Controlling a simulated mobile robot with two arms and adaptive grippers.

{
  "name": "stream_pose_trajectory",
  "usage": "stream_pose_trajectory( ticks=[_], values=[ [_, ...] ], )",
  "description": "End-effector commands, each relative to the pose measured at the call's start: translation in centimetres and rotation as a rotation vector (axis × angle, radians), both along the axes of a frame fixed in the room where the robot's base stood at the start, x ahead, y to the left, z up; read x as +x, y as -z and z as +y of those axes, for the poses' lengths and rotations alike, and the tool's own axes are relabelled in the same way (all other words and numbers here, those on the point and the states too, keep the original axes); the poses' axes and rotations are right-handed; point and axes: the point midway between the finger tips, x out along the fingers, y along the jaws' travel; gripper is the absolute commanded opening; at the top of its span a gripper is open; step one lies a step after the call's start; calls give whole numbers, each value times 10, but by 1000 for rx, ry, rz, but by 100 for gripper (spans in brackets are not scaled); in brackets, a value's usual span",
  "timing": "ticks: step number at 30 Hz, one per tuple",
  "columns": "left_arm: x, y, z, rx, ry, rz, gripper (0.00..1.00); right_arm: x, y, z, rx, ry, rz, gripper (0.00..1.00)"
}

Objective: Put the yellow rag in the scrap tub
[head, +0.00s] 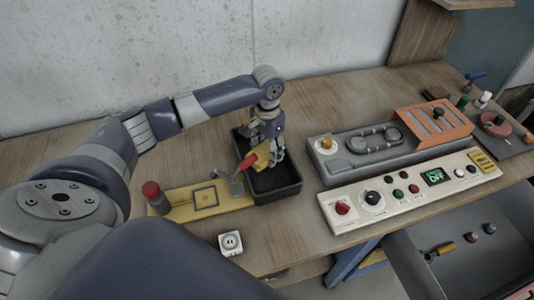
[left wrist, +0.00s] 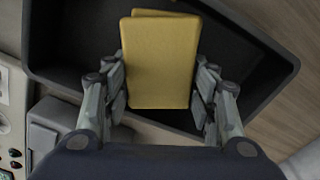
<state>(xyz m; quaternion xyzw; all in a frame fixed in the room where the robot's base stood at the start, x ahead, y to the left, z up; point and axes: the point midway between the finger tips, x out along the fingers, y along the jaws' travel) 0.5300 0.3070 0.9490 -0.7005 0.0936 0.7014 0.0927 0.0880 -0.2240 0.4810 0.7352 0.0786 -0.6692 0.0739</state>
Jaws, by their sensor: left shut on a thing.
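The yellow rag (left wrist: 160,62), a folded flat piece, is held between the fingers of my left gripper (left wrist: 160,100). In the head view the gripper (head: 268,155) points down over the black scrap tub (head: 279,195), and part of the rag (head: 262,159) shows at its left side. The left wrist view shows the dark inside and rim of the tub (left wrist: 272,50) behind the rag. The rag appears above the tub floor; the exact height is hard to tell. My right gripper is not in view.
A grey fixture (head: 350,160) and a control panel (head: 408,194) stand to the right. A white socket box (head: 231,242) sits in front. Bare wood lies behind.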

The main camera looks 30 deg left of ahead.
Motion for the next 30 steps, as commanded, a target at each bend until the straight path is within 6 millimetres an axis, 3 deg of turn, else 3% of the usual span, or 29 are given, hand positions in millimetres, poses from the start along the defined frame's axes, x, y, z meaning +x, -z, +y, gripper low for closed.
stream_pose_trajectory(
  ticks=[6,17,18,20,30],
  values=[
    [0,27,0,1,-2,2,30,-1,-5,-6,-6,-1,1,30],
    [0,31,0,0,-1,1,30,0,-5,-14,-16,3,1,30],
    [0,31,0,1,-1,0,57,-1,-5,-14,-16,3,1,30],
    [0,31,0,1,-1,0,71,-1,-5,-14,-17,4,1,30],
    [0,30,0,1,-1,0,73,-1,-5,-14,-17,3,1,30]
  ],
)
